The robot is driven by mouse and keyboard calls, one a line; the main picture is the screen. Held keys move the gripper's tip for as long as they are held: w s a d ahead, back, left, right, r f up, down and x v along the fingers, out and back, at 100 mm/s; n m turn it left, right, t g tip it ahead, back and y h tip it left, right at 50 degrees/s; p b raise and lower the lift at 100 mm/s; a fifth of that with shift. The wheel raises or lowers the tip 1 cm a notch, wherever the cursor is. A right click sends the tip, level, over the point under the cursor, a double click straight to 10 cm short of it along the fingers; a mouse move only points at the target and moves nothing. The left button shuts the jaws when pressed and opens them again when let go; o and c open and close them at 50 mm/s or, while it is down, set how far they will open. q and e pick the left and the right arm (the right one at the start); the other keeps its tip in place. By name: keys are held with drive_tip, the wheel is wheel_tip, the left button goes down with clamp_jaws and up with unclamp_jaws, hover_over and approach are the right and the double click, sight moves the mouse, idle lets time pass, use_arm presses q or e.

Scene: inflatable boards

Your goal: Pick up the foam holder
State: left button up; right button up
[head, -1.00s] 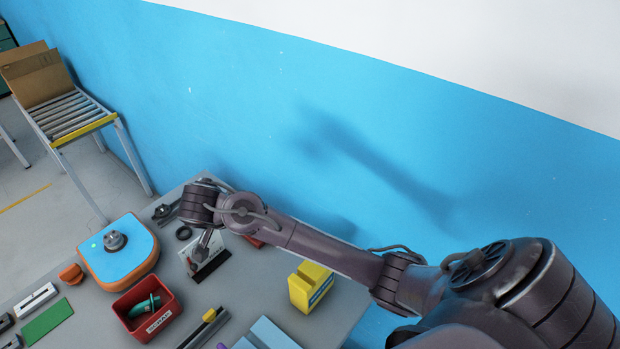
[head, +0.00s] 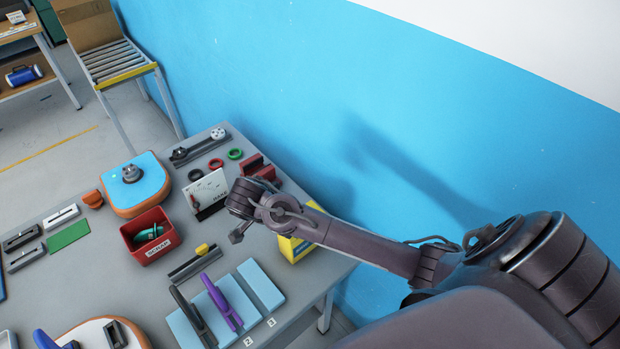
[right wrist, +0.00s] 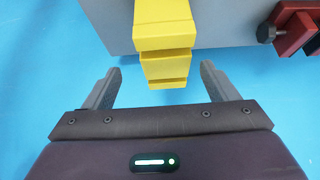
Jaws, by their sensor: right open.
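The foam holder is probably the yellow stepped block (head: 298,250) with a blue-marked side, standing near the table's wall-side edge; no label I can read confirms this. My right arm crosses in front and hides part of it in the head view. In the right wrist view the yellow block (right wrist: 165,40) reaches down between the two finger lines. My right gripper (right wrist: 161,67) is open and empty, its grey fingers apart on either side, with no visible contact. In the head view my right gripper (head: 238,236) points down, left of the yellow block. My left gripper is not in view.
A red scrap bin (head: 150,238), a white upright plate (head: 207,193) and dark red blocks (head: 257,167) stand nearby. Light blue pads (head: 262,285) with dark and purple tools lie in front. The blue wall (head: 400,120) runs behind the table.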

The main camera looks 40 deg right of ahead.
drive_tip(key=shift+d+f, duration=0.25)
drive_tip(key=shift+f, duration=0.05)
drive_tip(key=f+p, duration=0.1)
drive_tip(key=d+f+p, duration=0.1)
drive_tip(key=w+f, duration=0.1)
drive_tip(key=shift+d+f+p, duration=0.15)
drive_tip(key=shift+f+p, duration=0.05)
drive_tip(key=shift+p, duration=0.2)
drive_tip(key=shift+p+x, duration=0.45)
drive_tip(key=shift+x, duration=0.8)
drive_tip(key=shift+s+d+f, duration=0.1)
drive_tip(key=shift+d+f, duration=0.1)
drive_tip(key=shift+f, duration=0.2)
drive_tip(key=c, duration=1)
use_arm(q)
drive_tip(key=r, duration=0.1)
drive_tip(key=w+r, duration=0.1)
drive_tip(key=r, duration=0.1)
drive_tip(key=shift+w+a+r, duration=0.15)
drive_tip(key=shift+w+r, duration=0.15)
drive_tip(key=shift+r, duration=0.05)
use_arm(e)
drive_tip(key=shift+c, duration=0.4)
